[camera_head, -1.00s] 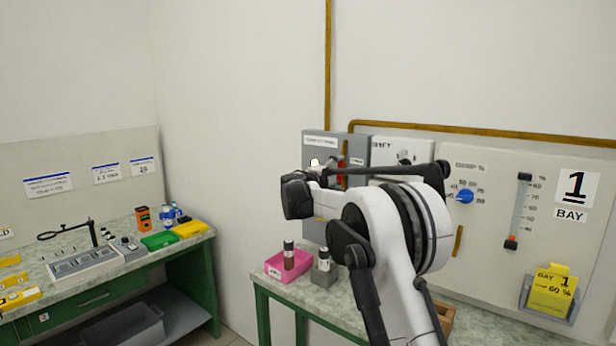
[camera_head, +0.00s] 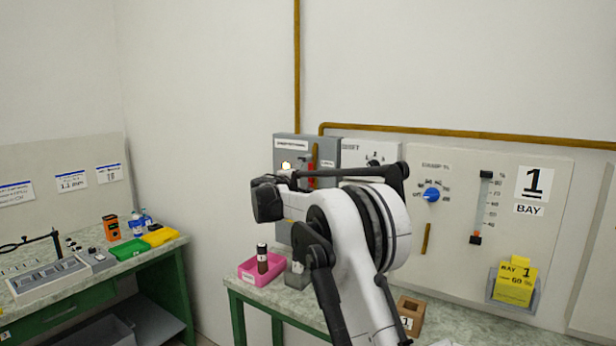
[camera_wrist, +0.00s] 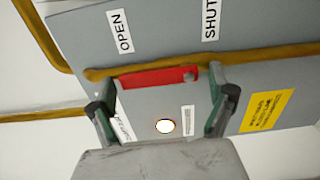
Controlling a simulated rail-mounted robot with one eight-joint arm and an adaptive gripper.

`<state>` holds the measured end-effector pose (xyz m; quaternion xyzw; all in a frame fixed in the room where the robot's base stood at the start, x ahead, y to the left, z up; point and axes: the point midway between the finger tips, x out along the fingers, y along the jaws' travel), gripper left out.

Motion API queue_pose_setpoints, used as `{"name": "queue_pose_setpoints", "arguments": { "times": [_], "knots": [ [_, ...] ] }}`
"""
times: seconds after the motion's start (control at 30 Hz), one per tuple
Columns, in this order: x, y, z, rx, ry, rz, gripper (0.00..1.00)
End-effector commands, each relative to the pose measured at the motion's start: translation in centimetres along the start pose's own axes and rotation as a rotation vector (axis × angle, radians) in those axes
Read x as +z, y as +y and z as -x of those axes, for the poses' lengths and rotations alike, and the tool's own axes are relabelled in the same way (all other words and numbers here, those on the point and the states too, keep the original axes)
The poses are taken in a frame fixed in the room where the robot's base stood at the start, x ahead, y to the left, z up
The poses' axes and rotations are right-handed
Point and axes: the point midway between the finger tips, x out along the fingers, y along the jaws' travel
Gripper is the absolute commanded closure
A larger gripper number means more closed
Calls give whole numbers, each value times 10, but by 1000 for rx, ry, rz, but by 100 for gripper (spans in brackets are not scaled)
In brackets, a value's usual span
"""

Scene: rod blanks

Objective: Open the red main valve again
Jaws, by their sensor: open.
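The red valve handle (camera_wrist: 160,76) is a flat bar on a grey panel (camera_wrist: 75,30), lying nearly along a brown pipe (camera_wrist: 270,56) in the wrist view. Labels OPEN (camera_wrist: 119,31) and SHUT (camera_wrist: 210,19) are on the panel beyond it. My gripper (camera_wrist: 160,86) is open, with one finger near each end of the bar. I cannot tell whether the fingers touch it. A round lit lamp (camera_wrist: 165,126) shows between the fingers.
Right of the panel are a blue dial (camera_head: 432,195), a slider gauge (camera_head: 481,205) and a yellow BAY 1 card (camera_head: 515,282). A second bench stands left.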

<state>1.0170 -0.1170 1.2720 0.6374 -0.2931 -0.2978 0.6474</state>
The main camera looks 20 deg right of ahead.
Motion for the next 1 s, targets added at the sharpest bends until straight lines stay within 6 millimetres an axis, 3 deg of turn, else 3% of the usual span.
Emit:
{"name": "queue_pose_setpoints", "arguments": {
  "times": [0.27, 0.7, 1.0],
  "knots": [
    [0, 1, 11, 0, 1, 0, 13],
    [-1, 0, 92, 0, 2, 0, 13],
    [0, 0, 119, 0, 1, 0, 13]
  ]
}}
